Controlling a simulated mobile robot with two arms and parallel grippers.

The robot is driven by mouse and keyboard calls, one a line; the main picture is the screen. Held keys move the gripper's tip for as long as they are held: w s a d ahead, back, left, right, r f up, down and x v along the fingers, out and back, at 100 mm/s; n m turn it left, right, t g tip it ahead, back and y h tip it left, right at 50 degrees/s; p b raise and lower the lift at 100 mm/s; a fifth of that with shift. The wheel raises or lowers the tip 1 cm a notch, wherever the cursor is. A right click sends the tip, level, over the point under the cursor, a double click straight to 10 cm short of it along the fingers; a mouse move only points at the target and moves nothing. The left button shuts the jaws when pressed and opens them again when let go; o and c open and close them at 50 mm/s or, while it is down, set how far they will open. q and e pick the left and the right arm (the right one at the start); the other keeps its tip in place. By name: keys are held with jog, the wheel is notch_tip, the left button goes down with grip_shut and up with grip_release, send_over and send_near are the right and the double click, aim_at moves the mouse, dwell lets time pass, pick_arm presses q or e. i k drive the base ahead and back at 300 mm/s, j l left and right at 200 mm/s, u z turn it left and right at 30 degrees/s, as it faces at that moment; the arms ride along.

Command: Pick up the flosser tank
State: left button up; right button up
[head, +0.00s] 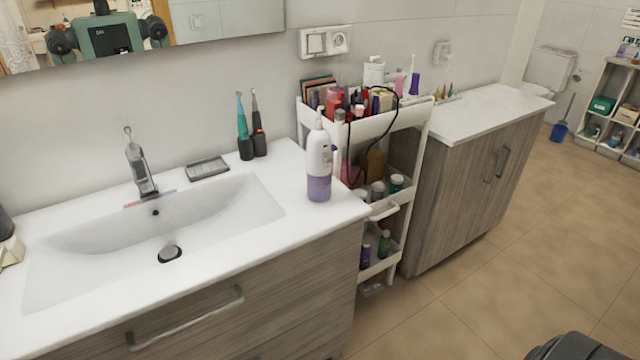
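On the top tray of the white cart, a white container (374,73) stands at the back among crowded bottles. A black cord (394,92) loops over the cart's front edge near it. I cannot tell for sure whether this container is the flosser tank. A white and purple bottle (319,168) with a nozzle stands upright on the right end of the sink counter, in front of the cart. Neither of my grippers shows in the head view.
The sink counter (264,240) holds two electric toothbrushes (251,135), a soap dish (207,168) and a faucet (139,165). The cart (377,127) stands between it and a second cabinet (460,118) with a mostly bare top. Open tiled floor (500,265) lies at the right.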

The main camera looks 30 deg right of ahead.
aim_at(319, 189)
jog(key=i+l, duration=0.1)
jog(key=l, duration=0.3)
jog(key=i+l, duration=0.1)
jog(key=l, duration=0.3)
jog(key=i+l, duration=0.1)
jog(key=l, duration=0.3)
jog(key=i+l, duration=0.1)
jog(key=l, duration=0.3)
jog(key=i+l, duration=0.1)
jog(key=l, duration=0.3)
